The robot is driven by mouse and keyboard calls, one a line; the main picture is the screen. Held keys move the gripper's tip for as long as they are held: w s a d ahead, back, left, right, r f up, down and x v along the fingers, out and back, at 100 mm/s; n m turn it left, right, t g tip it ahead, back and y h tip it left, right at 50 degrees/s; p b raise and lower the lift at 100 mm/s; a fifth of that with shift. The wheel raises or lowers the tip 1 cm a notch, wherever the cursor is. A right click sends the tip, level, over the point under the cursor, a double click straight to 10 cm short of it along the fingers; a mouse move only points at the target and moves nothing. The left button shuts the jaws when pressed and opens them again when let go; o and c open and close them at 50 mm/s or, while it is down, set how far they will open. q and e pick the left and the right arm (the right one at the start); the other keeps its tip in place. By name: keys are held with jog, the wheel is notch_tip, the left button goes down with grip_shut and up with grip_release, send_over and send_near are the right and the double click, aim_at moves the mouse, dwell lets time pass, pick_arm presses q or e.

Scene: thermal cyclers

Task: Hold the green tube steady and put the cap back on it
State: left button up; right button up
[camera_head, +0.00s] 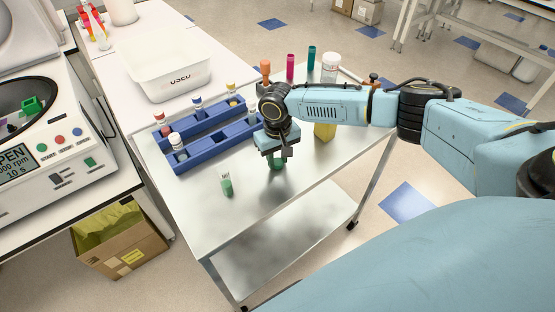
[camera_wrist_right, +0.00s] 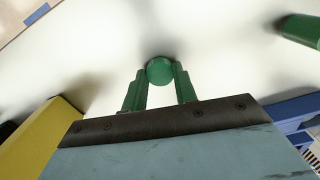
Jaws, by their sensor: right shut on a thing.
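The green tube (camera_head: 226,184) is on the white cart top, left of my right gripper, with nothing holding it. It has a pale upper part and a green lower part. My right gripper (camera_head: 277,160) points down over the cart and is shut on a small green cap (camera_head: 277,165). In the right wrist view the cap (camera_wrist_right: 160,70) is a round green piece between the fingertips (camera_wrist_right: 159,82). A green cylinder, probably the tube (camera_wrist_right: 302,30), shows at that view's upper right edge, apart from the gripper. My left gripper is out of view.
A blue rack (camera_head: 190,153) with several capped tubes stands behind and left. A white bin (camera_head: 165,75) is at the back. The cart's front is clear.

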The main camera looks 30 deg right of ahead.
aim_at(277, 162)
notch_tip(277, 162, up, 10)
jog(key=shift+f+p, duration=0.15)
jog(key=shift+p, duration=0.3)
jog(key=shift+a, duration=0.1)
jog(key=s+a+r+n+b, duration=0.1)
jog(key=s+a+r+b, duration=0.2)
jog(key=s+a+r, duration=0.2)
jog(key=a+r, duration=0.1)
jog(key=a, duration=0.2)
jog(key=shift+s+a+b, duration=0.35)
jog(key=shift+a, duration=0.05)
jog(key=shift+f, duration=0.1)
